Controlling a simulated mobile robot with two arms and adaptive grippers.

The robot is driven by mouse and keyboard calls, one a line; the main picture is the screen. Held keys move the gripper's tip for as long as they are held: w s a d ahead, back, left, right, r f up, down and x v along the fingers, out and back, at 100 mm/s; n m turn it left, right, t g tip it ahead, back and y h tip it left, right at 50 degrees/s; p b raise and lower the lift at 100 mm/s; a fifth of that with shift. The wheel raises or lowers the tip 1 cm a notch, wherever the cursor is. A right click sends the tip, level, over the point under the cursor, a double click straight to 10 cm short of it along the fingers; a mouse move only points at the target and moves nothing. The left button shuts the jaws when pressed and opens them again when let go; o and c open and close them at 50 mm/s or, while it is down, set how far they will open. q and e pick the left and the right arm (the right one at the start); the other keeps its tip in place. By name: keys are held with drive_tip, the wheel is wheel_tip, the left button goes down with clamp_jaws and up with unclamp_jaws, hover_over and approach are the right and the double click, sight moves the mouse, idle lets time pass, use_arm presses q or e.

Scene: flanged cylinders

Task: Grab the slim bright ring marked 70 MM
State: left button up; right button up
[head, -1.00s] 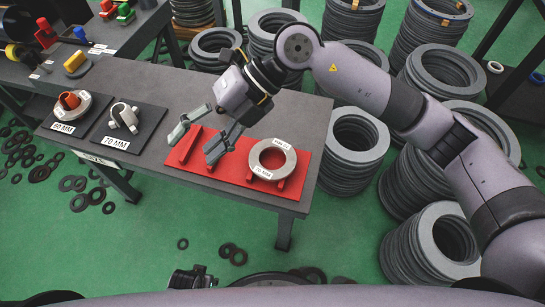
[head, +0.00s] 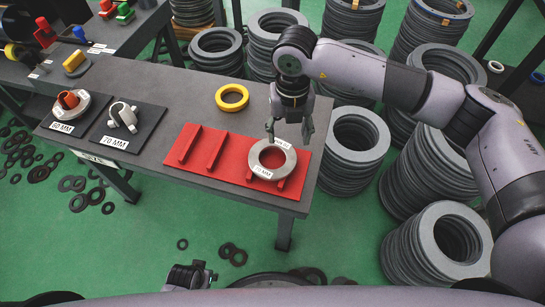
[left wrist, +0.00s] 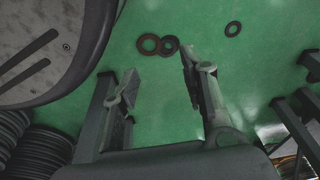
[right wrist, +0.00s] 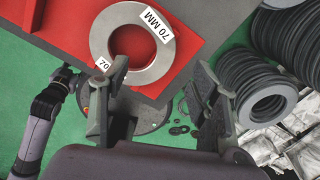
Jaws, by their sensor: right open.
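The bright metal ring (head: 259,157) lies flat on ribs at the right end of the red tray (head: 206,168), with white 70 MM labels. In the right wrist view the ring (right wrist: 100,38) lies ahead of the fingertips, and its label reads 70 MM. My right gripper (head: 289,130) is open and empty, pointing down at the ring's far right edge. Its fingers also show in the right wrist view (right wrist: 160,82); whether they touch the ring I cannot tell. My left gripper (left wrist: 158,80) is open and empty above the green floor, away from the table.
A yellow ring (head: 232,97) lies on the table behind the tray. Black mats at the left hold a white fitting (head: 123,115), labelled 70 MM, and an orange part in a ring, labelled 60 MM. Stacks of grey rings (head: 353,145) stand right of the table.

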sight(288, 153)
drive_tip(key=shift+d+f, duration=0.15)
drive_tip(key=shift+f, duration=3.35)
drive_tip(key=shift+s, duration=0.1)
clamp_jaws()
drive_tip(key=shift+r, duration=0.15)
